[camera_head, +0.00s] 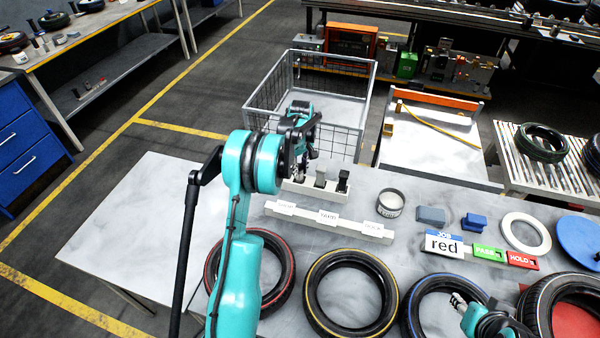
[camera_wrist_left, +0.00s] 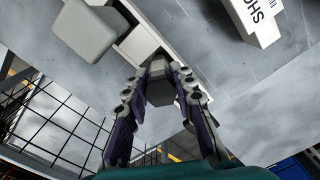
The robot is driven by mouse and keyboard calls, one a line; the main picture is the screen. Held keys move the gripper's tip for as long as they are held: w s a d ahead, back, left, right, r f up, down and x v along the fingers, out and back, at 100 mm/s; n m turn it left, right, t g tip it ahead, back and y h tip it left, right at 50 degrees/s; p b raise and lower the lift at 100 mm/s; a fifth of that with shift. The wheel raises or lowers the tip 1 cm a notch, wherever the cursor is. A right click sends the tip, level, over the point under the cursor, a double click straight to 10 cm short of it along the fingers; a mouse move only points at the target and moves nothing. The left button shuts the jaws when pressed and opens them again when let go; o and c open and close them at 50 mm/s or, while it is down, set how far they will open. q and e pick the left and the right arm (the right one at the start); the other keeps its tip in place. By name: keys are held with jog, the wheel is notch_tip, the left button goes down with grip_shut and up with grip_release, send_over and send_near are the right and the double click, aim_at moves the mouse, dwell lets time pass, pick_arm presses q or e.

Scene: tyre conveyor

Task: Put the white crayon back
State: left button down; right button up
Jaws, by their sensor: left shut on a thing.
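In the head view, my left gripper (camera_head: 302,172) is over the left end of the cream crayon holder (camera_head: 318,193), which also shows in the wrist view (camera_wrist_left: 139,44). The crayon's far end is hidden, so I cannot tell how deep it sits in the holder. A grey crayon (camera_head: 320,176) and a black crayon (camera_head: 343,180) stand upright in the holder. My right gripper (camera_head: 460,303) is by the blue-ringed tyre; its fingers are unclear.
A labelled white rail (camera_head: 328,222) lies in front of the holder. A wire basket (camera_head: 358,108) stands behind the table. Several tyres (camera_head: 350,292) line the front.

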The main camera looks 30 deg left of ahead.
pick_arm(q)
jog(key=shift+f, duration=0.55)
jog(key=shift+f, duration=0.15)
jog(key=c, duration=1.3)
grip_release()
jog(key=shift+o, duration=0.2)
